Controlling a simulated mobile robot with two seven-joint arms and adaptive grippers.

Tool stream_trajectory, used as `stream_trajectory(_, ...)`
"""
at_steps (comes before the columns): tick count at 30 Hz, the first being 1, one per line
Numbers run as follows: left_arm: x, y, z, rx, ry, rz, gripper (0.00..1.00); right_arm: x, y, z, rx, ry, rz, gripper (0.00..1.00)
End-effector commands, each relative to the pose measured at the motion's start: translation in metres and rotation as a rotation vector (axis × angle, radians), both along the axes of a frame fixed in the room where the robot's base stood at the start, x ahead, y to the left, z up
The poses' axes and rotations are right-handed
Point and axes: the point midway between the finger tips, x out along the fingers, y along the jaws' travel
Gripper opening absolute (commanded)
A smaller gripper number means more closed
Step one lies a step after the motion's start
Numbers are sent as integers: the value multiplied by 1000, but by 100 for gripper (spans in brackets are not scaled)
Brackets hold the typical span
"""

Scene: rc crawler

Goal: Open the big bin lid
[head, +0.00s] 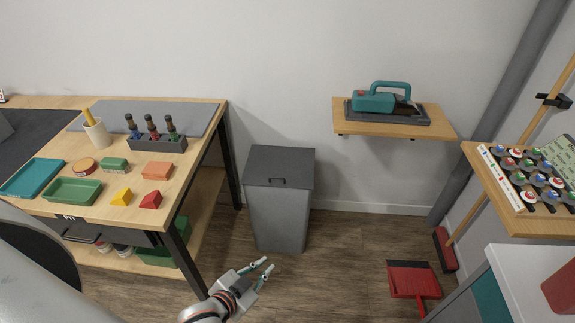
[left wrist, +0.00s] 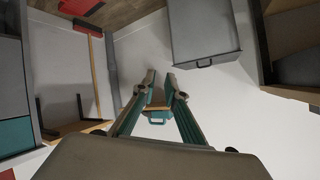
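The big grey bin (head: 278,218) stands on the floor against the wall, right of the workbench. My right gripper is not in either view.
The wooden workbench (head: 215,112) with trays and blocks stands left of the bin. A wall shelf (head: 440,125) holds a teal tool (head: 384,102) at the right. A red dustpan (head: 408,280) and a broom (head: 446,250) are at the right. The floor right of the bin is clear.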

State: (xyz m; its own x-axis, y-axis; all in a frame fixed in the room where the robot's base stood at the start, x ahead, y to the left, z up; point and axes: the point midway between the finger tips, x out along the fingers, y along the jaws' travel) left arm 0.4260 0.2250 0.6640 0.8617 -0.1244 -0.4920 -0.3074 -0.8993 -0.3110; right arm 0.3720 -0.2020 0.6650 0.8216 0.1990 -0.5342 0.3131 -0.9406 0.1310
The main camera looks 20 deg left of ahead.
Motion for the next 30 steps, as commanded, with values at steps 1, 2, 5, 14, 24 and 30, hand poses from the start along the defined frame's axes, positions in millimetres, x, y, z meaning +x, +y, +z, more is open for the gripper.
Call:
stream_trajectory(1, 29, 9, -13, 69, -40, -2, 12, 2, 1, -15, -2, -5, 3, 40)
stream_trajectory(2, 46, 16, -15, 117, -64, -4, 12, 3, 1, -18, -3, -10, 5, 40)
stream_trajectory(5, 99, 36, -21, 287, -131, -12, 12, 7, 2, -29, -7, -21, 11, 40)
stream_trajectory(14, 230, 84, -41, 765, -216, -23, 12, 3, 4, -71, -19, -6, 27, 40)
stream_trajectory(24, 314, 108, -61, 1125, -192, -56, 12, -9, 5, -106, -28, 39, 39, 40)
stream_trajectory(30, 330, 111, -55, 1169, -195, -58, 12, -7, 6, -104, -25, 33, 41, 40)
